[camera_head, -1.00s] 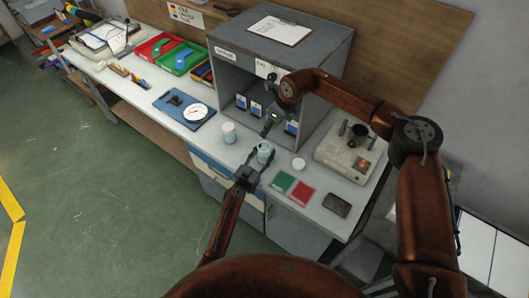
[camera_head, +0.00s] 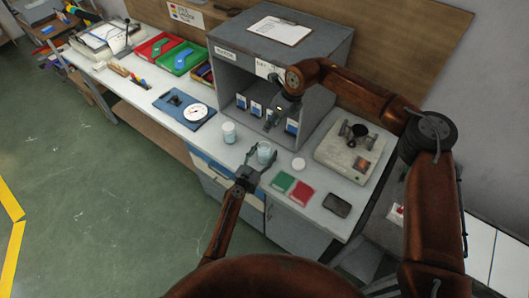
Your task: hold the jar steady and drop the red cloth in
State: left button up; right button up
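A small clear jar (camera_head: 264,153) stands upright near the front edge of the bench. My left gripper (camera_head: 256,164) is at it from the front, its fingers at either side of the jar and seemingly closed on it. A flat red square (camera_head: 301,190), which looks like the red cloth, lies on the bench to the right of the jar, beside a green one (camera_head: 283,182). My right gripper (camera_head: 272,122) is above and behind the jar, in front of the grey cabinet; its fingers are too small and dark to read. What is inside the jar is not clear.
A second jar (camera_head: 229,132) stands to the left. A white round lid (camera_head: 298,164) lies to the right of the held jar. A grey cabinet (camera_head: 320,62) stands behind. A beige device (camera_head: 350,150) and a dark flat object (camera_head: 337,205) are at the right.

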pick_arm(q)
jog(key=shift+o, duration=0.3)
jog(key=v, duration=1.2)
jog(key=shift+r, duration=0.1)
jog(key=shift+s, duration=0.1)
